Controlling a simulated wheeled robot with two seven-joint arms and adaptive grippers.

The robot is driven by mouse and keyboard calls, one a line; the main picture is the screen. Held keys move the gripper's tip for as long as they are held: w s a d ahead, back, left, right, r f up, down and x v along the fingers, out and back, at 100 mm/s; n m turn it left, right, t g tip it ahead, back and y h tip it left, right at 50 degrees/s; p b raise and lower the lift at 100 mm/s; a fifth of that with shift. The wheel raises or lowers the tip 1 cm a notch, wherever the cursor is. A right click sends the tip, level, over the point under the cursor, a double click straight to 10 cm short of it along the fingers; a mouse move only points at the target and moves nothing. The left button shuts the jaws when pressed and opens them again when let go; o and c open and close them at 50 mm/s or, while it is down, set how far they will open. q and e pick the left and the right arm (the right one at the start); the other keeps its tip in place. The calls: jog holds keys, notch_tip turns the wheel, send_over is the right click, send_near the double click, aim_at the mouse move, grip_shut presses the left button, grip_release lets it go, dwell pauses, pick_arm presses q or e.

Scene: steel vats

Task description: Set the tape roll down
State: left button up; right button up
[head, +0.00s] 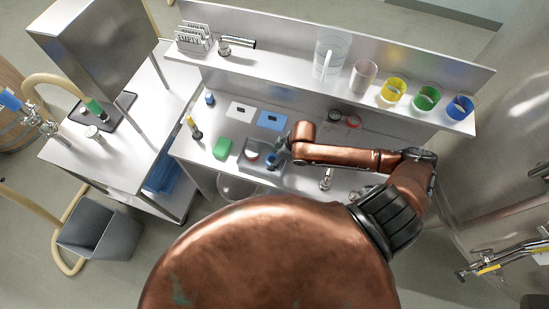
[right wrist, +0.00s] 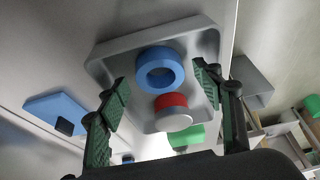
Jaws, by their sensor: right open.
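The tape roll, a blue ring (right wrist: 160,69), shows in the right wrist view inside a grey tray (right wrist: 105,52). It looks to be resting on the tray floor, next to a red-topped silver round piece (right wrist: 172,112). My right gripper (right wrist: 165,80) is open, its two green-padded fingers spread on either side of the roll with gaps between. In the head view the tray (head: 245,168) is on the bench and my right gripper (head: 284,146) is above its right side, partly hiding the roll. My left gripper is not in view.
A green block (head: 222,148) is left of the tray, and a white card (head: 241,112) and a blue card (head: 271,120) lie behind it. A shelf (head: 290,66) at the back holds yellow, green and blue cups. A tap (head: 327,180) is to the right.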

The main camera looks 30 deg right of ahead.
jog(key=v, duration=1.1)
jog(key=shift+r+p, duration=0.15)
jog(key=shift+p, duration=0.15)
dwell(0.8)
